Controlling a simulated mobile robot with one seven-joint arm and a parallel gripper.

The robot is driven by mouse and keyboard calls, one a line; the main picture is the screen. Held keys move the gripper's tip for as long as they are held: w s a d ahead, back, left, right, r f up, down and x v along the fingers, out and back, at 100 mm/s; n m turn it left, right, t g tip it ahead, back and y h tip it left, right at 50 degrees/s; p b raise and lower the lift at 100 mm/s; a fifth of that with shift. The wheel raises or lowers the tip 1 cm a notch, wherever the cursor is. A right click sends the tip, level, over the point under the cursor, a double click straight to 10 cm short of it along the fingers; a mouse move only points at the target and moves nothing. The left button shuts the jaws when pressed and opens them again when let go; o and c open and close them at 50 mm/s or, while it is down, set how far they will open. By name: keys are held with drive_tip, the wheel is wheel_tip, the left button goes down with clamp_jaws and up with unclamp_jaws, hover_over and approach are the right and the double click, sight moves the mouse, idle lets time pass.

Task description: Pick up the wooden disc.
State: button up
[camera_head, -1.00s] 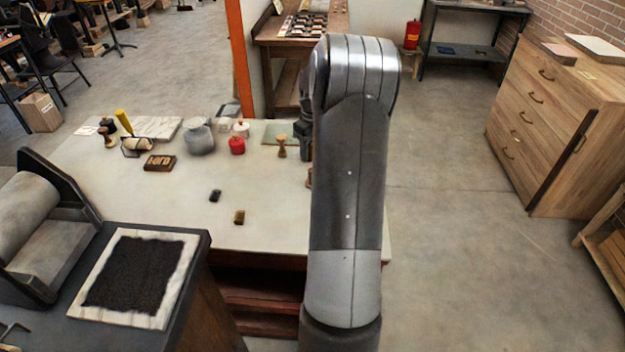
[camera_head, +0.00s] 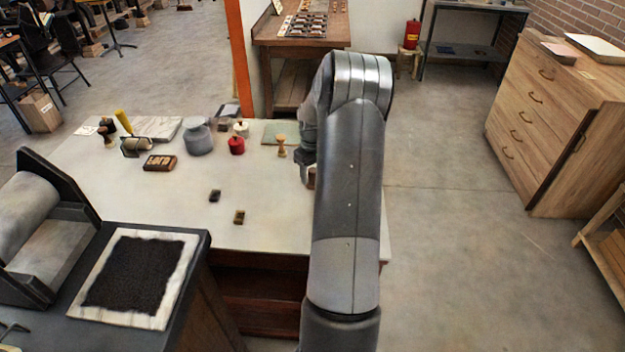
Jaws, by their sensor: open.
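I cannot make out a wooden disc for certain in the head view. A small brown and pale thing (camera_head: 311,176) shows at the left edge of my arm, over the right part of the pale worktable (camera_head: 270,220). Most of it is hidden, and I cannot tell what it is. My arm stands across the table's right side, with its dark wrist part reaching down behind it. My gripper's fingers are hidden behind the arm.
A wooden-handled stamp (camera_head: 282,146), a red pot (camera_head: 236,146), a grey jar (camera_head: 198,137), a type block (camera_head: 160,163) and two small dark blocks (camera_head: 239,217) stand on the table. A press (camera_head: 35,240) is at left.

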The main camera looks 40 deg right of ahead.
drive_tip(key=shift+c, duration=0.4)
drive_tip(key=c, duration=1)
drive_tip(key=shift+r, duration=0.15)
